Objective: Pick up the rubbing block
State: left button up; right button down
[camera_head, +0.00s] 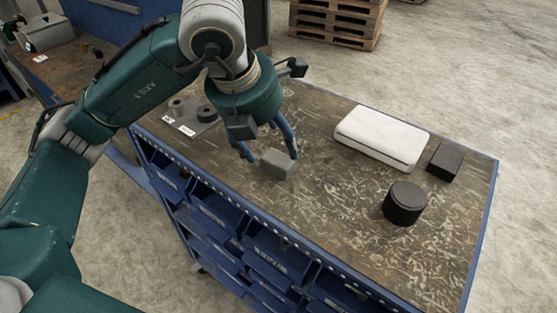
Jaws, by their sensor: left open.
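A small grey block (276,164), which looks like the rubbing block, lies on the worn brown tabletop (330,215) near its front edge. My left gripper (270,157) reaches down over the block. Its blue fingers are spread, one on the left of the block and one at its right side. The jaws are open, and I cannot tell whether the fingers touch the block. My right gripper is not in view.
A white box (382,137), a black block (445,161) and a black cylinder (404,203) stand to the right. A grey plate with dark round parts (192,118) lies behind left. Blue drawers (215,215) line the front. Pallets (337,20) stand on the floor behind.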

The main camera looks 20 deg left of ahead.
pick_arm(q)
jog(key=shift+w+f, duration=0.15)
jog(key=shift+f, duration=0.2)
jog(key=p+x, duration=0.2)
jog(key=x, duration=0.3)
jog(key=shift+d+f, duration=0.1)
jog(key=shift+f, duration=0.2)
jog(key=shift+r, duration=0.1)
jog(key=c, duration=1.2)
jog(key=shift+c, duration=0.2)
jog(key=shift+r, duration=0.6)
notch_tip(320, 180, up, 11)
jog(key=b, duration=0.3)
notch_tip(320, 180, up, 8)
send_over(278, 159)
jog(key=shift+f, duration=0.1)
